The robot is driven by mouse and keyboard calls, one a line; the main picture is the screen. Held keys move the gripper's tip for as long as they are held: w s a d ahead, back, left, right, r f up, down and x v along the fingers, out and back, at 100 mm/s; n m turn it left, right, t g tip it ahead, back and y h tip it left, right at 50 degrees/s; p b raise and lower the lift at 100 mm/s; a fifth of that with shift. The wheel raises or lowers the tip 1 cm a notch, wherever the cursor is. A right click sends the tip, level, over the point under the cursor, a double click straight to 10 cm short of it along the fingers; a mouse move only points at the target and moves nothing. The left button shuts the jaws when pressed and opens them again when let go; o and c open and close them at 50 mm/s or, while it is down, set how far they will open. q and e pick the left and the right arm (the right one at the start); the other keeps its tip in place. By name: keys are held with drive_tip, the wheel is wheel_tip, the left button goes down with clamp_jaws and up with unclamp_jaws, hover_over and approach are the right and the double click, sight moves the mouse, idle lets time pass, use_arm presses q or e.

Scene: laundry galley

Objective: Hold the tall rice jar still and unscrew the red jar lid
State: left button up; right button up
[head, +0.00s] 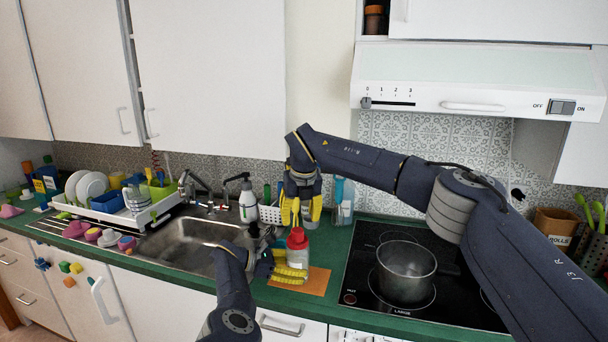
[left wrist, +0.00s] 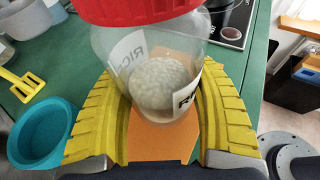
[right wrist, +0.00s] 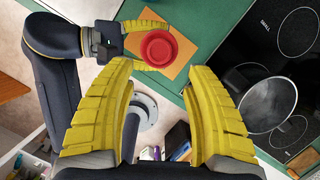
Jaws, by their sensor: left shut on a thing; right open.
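The tall rice jar (head: 298,256) is clear, with a label and pale rice inside, and stands on an orange mat (head: 316,281) near the counter's front edge. It also shows in the left wrist view (left wrist: 160,85). The red jar lid (head: 297,237) sits on top of it and shows from above in the right wrist view (right wrist: 159,48). My left gripper (head: 288,272) is shut around the jar's lower body, with a yellow finger on each side. My right gripper (head: 301,216) is open and empty, fingers pointing down above the lid and apart from it.
A steel pot (head: 405,270) stands on the black hob (head: 365,246) to the right. The sink (head: 185,243), with a soap bottle (head: 248,203) behind it, and a dish rack (head: 135,212) lie to the left. A clear bottle (head: 344,203) stands behind my right gripper.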

sight(300, 230)
drive_tip(key=shift+x, duration=4.1)
drive_tip(key=shift+c, duration=0.5)
clamp_jaws()
drive_tip(key=shift+s, duration=0.1)
drive_tip(key=n+y, duration=0.1)
drive_tip(key=n, duration=0.2)
drive_tip(key=n+g, duration=0.1)
drive_tip(key=n, duration=0.3)
drive_tip(key=shift+f+y, duration=0.1)
drive_tip(key=shift+y, duration=0.3)
drive_tip(key=n+g, duration=0.1)
drive_tip(key=n, duration=0.2)
drive_tip(key=n+g, duration=0.1)
drive_tip(key=n, duration=0.2)
drive_tip(key=shift+d+n+y, duration=0.1)
drive_tip(key=shift+n+y, duration=0.3)
drive_tip(key=shift+c, duration=0.6)
unclamp_jaws()
drive_tip(key=shift+w, duration=0.2)
